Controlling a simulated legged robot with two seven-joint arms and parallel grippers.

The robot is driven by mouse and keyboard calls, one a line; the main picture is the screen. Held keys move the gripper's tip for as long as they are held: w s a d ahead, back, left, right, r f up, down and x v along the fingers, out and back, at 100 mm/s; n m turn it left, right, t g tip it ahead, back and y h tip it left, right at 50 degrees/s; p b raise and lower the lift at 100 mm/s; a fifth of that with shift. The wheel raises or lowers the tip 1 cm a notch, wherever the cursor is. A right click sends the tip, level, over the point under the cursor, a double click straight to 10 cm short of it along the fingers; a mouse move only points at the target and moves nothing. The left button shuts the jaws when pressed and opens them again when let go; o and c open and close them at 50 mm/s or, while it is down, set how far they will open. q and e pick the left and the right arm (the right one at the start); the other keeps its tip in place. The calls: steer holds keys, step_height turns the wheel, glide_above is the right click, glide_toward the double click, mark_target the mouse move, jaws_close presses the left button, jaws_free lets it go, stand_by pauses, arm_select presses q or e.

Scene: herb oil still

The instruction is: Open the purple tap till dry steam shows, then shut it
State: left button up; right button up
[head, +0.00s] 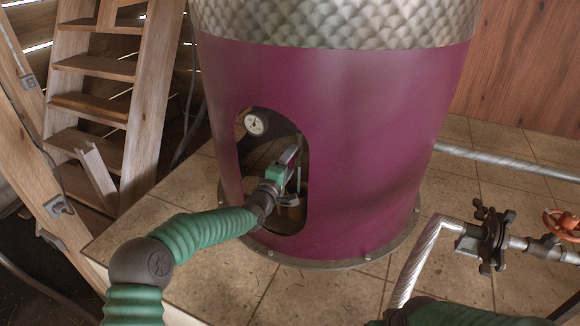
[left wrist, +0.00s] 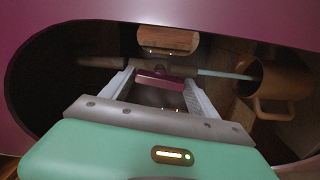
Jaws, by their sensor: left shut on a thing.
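The purple tap (left wrist: 160,79) sits inside the oval opening in the purple still body. My left gripper (head: 290,157) reaches into that opening and is shut on the tap's purple handle, which shows between its fingers in the left wrist view. A thin pale-blue stream (left wrist: 224,74) runs from the pipe end beside the tap into the mouth of a brown mug (left wrist: 283,84). The mug also shows low in the opening in the head view (head: 291,213), partly hidden. I see no clear steam. My right gripper is not in view; only its green-sleeved arm shows at bottom right.
A round white gauge (head: 255,124) sits at the opening's upper left. The purple still (head: 370,150) stands on a tiled floor. A wooden ladder (head: 100,100) is at left. A pipe with a black valve (head: 488,238) and an orange handwheel (head: 563,224) is at right.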

arm_select(q)
steer(key=shift+a+f+n+b, duration=0.15)
steer(key=shift+n+b, duration=0.15)
steer(key=shift+n, duration=0.5)
steer(key=o, duration=1.4)
steer(key=shift+w, duration=0.1)
steer(key=shift+c, duration=0.2)
steer(key=v, duration=1.7)
